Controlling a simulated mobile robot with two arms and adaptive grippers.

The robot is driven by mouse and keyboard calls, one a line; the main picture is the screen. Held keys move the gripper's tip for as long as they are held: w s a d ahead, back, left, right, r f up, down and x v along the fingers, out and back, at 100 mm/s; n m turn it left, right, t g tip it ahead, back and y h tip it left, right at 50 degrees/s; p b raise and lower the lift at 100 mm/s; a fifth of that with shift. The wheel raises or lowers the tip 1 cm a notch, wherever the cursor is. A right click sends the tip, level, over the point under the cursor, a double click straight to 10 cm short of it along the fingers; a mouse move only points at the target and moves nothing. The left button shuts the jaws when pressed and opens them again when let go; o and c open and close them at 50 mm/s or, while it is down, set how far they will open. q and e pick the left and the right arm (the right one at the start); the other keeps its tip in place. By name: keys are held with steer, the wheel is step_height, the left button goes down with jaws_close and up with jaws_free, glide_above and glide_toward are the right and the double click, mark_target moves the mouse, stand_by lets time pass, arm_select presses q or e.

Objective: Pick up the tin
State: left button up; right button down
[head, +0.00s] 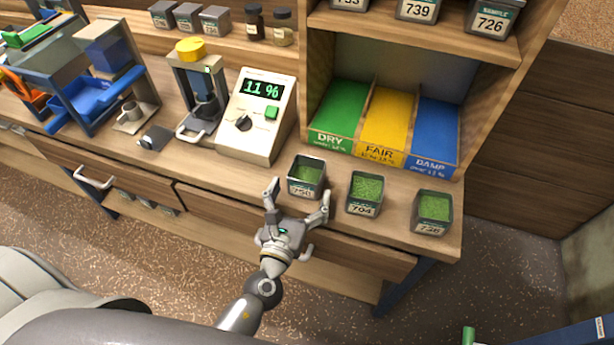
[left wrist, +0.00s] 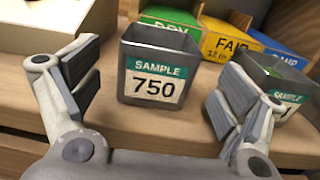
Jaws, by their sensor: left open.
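The tin labelled 750 (head: 306,177) is a small square dark-grey tin with green contents, standing upright near the front edge of the bench. My left gripper (head: 298,200) is open just in front of it, with its fingers to either side of the tin's near face. In the left wrist view the 750 tin (left wrist: 156,72) stands ahead of the open left gripper (left wrist: 155,100), with no finger seen touching it. Two similar tins, 704 (head: 364,194) and another whose number is hard to read (head: 432,213), stand to its right. My right gripper is not in view.
A moisture meter (head: 258,118) reading 11 % stands behind left. Green DRY (head: 338,128), yellow FAIR (head: 384,128) and blue DAMP (head: 433,138) bins stand behind. The right finger is close to tin 704 (left wrist: 275,80). Shelves with more tins are above.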

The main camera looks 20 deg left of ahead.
mark_target(311, 164)
arm_select(q)
steer(key=w, duration=0.3)
steer(key=w+p, duration=0.1)
steer(key=w, duration=0.1)
steer(key=shift+w+a+f, duration=0.1)
steer(key=shift+w+f, duration=0.25)
steer(key=c, duration=1.1)
steer(key=shift+c, duration=0.5)
steer(key=shift+r, duration=0.1)
